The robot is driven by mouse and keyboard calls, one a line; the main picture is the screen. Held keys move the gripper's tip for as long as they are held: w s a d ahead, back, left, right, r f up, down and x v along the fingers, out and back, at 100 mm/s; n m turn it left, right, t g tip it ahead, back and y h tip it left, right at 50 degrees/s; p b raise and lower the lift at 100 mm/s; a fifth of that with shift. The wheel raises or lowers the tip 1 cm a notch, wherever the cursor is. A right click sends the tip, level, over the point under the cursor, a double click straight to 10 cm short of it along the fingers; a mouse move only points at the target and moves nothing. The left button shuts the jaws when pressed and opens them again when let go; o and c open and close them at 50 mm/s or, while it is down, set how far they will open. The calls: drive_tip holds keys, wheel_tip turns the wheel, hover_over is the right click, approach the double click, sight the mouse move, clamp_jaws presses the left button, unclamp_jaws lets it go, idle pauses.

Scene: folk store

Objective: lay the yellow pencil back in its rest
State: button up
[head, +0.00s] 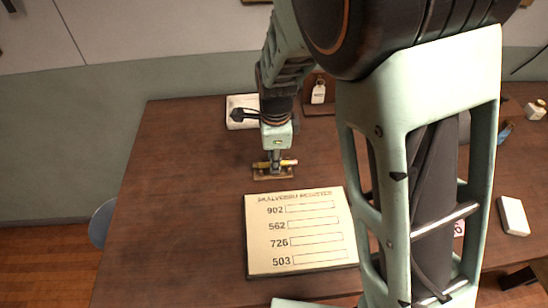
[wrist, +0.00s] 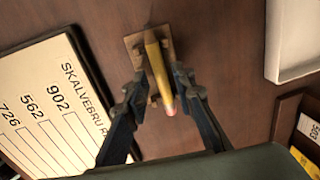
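The yellow pencil (wrist: 157,66) lies along its small brown wooden rest (wrist: 133,48), between the rest's raised parts. Its pinkish end points toward the wrist camera. In the head view the pencil (head: 289,162) shows across the top of the rest (head: 273,176), partly hidden by my gripper (head: 275,160). In the wrist view my gripper (wrist: 158,84) has one finger on each side of the pencil, with gaps between the fingers and the pencil. It is open. I cannot tell whether the pencil touches the rest along its whole length.
A register board (head: 300,232) with printed numbers lies in front of the rest. A white tray (head: 237,104) and a wooden stand with a tag (head: 318,94) are behind. A white block (head: 513,216) lies at the right. The table's left side is clear.

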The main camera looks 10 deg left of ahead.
drive_tip(key=shift+o, duration=0.4)
wheel_tip(320, 180, up, 12)
drive_tip(key=s, duration=0.1)
drive_tip(key=shift+s+d, duration=0.25)
drive_tip(key=shift+s, duration=0.1)
